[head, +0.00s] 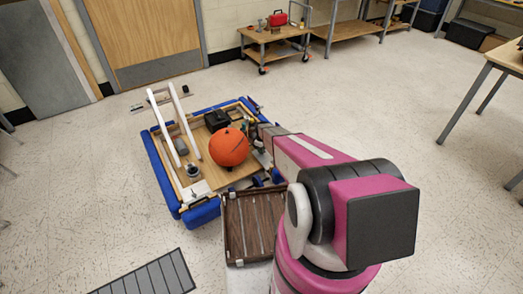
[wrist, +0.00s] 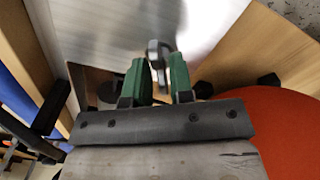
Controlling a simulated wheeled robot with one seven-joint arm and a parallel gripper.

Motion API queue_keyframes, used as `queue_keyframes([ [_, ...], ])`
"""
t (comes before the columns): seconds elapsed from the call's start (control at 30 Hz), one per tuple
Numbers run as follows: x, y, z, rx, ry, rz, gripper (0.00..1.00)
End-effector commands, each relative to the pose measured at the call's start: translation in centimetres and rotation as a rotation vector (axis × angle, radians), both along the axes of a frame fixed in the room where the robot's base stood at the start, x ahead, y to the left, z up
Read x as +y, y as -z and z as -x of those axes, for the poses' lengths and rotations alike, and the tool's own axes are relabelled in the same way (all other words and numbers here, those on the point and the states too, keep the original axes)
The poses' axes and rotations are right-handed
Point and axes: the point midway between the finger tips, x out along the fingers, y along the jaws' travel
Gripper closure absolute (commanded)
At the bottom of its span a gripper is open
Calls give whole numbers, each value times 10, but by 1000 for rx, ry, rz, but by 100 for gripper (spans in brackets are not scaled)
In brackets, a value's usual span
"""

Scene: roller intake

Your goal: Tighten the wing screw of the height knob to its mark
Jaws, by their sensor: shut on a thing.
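My gripper (wrist: 158,72) has two green fingers, shut on the wing screw (wrist: 154,48), a small dark grey piece whose upper end shows between the fingertips in the wrist view. The fingers hide its lower part. A pale metal plate (wrist: 110,25) lies behind it. I cannot make out the mark or the height knob's body. In the head view my gripper (head: 249,127) is at the right side of the blue-edged machine (head: 160,165), just behind the orange ball; the wing screw cannot be told apart there.
The orange ball (head: 229,147) sits on the machine's wooden deck, close beside my gripper, and fills the right of the wrist view (wrist: 270,125). A white frame (head: 185,125) stands at the left. A slatted brown tray (head: 235,240) is in front. Open floor lies to the right.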

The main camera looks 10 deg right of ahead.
Motion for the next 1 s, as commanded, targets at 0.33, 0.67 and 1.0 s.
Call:
queue_keyframes([
  [0.33,0,0,0,1,76,-1,100],
  [0.67,0,0,0,1,252,-1,100],
  [1.0,0,0,0,1,364,-1,100],
])
